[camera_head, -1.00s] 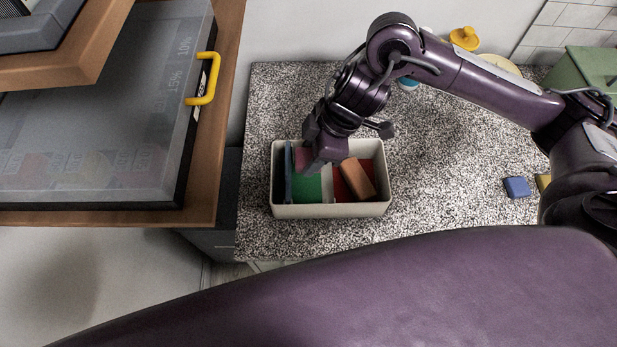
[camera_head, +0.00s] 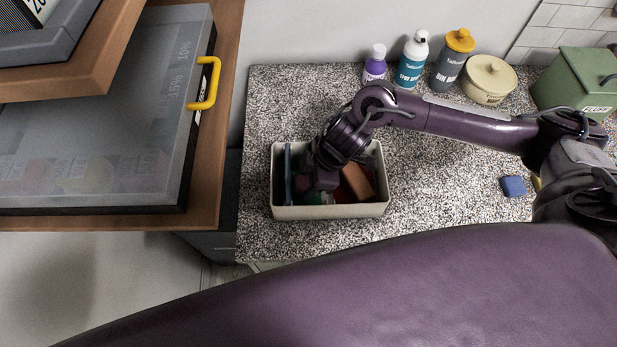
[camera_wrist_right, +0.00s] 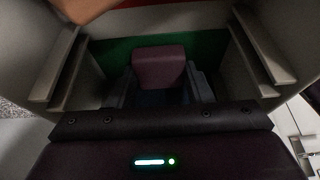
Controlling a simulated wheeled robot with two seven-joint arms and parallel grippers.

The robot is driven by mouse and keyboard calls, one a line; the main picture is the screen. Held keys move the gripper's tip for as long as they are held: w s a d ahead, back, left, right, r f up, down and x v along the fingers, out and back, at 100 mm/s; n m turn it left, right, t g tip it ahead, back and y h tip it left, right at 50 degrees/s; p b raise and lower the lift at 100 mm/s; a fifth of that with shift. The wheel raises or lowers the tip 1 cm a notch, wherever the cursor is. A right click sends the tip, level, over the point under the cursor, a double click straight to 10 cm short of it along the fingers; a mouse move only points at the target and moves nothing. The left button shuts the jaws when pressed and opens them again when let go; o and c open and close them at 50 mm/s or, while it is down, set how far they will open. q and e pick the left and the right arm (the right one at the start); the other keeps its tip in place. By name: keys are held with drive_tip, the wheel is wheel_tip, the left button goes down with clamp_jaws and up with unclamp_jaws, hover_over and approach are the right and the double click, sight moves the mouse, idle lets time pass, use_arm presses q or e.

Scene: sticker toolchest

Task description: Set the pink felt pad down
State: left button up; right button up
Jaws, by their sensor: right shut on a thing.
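The pink felt pad (camera_wrist_right: 160,68) is a dull pink block between the fingers of my right gripper in the right wrist view. My right gripper (camera_head: 320,184) is shut on it and reaches down inside the pale bin (camera_head: 330,211) on the speckled counter. In the head view the gripper and wrist mostly hide the pad. A green surface (camera_wrist_right: 205,46) lies right by the pad in the wrist view; I cannot tell whether the pad touches it. My left gripper is not in view.
The bin also holds an orange-brown block (camera_head: 357,180) and a dark blue upright piece (camera_head: 288,178). Bottles, a cream pot (camera_head: 489,80) and a green box (camera_head: 575,85) stand behind. A blue block (camera_head: 513,186) lies right.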

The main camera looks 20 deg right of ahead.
drive_tip(key=shift+f, duration=0.15)
drive_tip(key=o, duration=0.9)
drive_tip(key=shift+o, duration=0.2)
drive_tip(key=b+v, duration=0.1)
drive_tip(key=v, duration=1.1)
drive_tip(key=shift+s, duration=0.1)
